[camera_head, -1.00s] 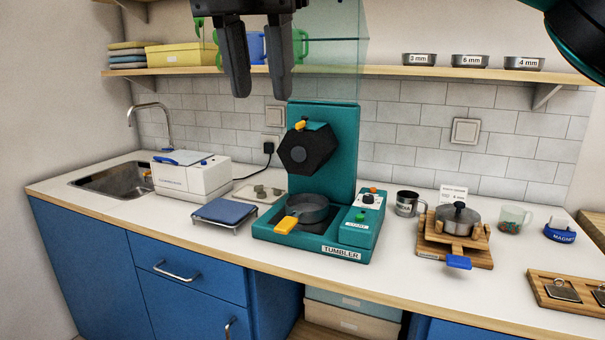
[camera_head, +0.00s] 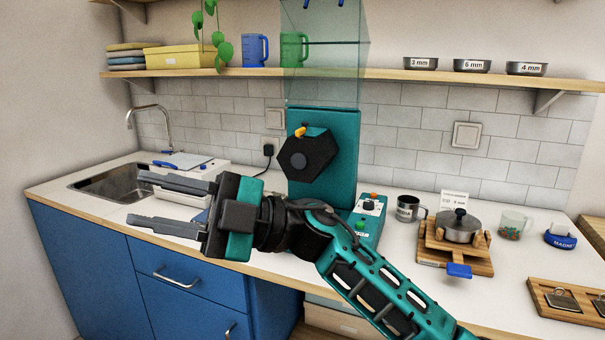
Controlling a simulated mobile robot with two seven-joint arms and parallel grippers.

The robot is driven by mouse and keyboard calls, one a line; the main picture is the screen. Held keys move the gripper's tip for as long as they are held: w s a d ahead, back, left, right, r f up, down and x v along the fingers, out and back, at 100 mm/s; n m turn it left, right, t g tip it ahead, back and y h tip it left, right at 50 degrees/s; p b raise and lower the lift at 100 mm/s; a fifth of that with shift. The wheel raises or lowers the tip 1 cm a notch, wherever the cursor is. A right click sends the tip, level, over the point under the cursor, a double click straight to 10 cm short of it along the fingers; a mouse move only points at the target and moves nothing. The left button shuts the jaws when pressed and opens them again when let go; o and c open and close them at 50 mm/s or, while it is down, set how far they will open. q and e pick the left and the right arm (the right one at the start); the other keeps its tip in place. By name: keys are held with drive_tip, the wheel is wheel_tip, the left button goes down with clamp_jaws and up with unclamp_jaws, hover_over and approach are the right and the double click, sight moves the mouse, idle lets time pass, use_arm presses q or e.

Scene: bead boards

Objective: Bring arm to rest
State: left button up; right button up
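My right arm (camera_head: 385,290) comes in from the lower right and reaches up and left across the front of the counter. My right gripper (camera_head: 134,197) points left, in front of the white box and the counter's front part. Its two dark fingers are apart, with nothing between them. The arm and gripper hide the lower part of the teal tumbler (camera_head: 340,150) and whatever lies in front of it. My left gripper is not in view.
A white box (camera_head: 215,172) and a sink (camera_head: 105,182) are behind the gripper. Right of the arm stand a metal mug (camera_head: 408,208), a lidded pot (camera_head: 459,228) on a wooden stand, a clear cup (camera_head: 512,222) and a blue magnet (camera_head: 560,238). A shelf (camera_head: 390,73) runs above.

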drive_tip(key=w+d+f+m+t+h, duration=0.3)
drive_tip(key=d+f+m+t+h, duration=0.1)
drive_tip(key=d+f+m+t, duration=0.35)
drive_tip(key=w+d+f+m+t+h+p, duration=0.1)
drive_tip(key=w+d+f+m+t+h, duration=0.15)
drive_tip(key=d+f+m+t, duration=0.55)
drive_tip(key=w+d+f+m+t+h, duration=0.2)
drive_tip(key=d+f+m+t+h, duration=0.3)
drive_tip(key=m+t, duration=0.6)
drive_tip(key=s+d+f+m+g+h, duration=0.1)
drive_tip(key=s+d+f+g+h, duration=0.1)
drive_tip(key=s+f, duration=0.4)
drive_tip(key=s+d+f+m+g+h+p, duration=0.1)
drive_tip(key=s+d+f+m+g+h, duration=0.1)
drive_tip(key=s+d+f, duration=0.4)
drive_tip(key=s+d+f+m+g+h, duration=0.2)
drive_tip(key=s+d+f+g+h, duration=0.1)
drive_tip(key=f, duration=0.8)
drive_tip(key=s+d+g, duration=0.1)
drive_tip(key=s+g, duration=0.1)
drive_tip(key=shift+s+d+f+h, duration=0.3)
drive_tip(key=shift+s+f+h, duration=0.05)
drive_tip(key=shift+s+f, duration=0.05)
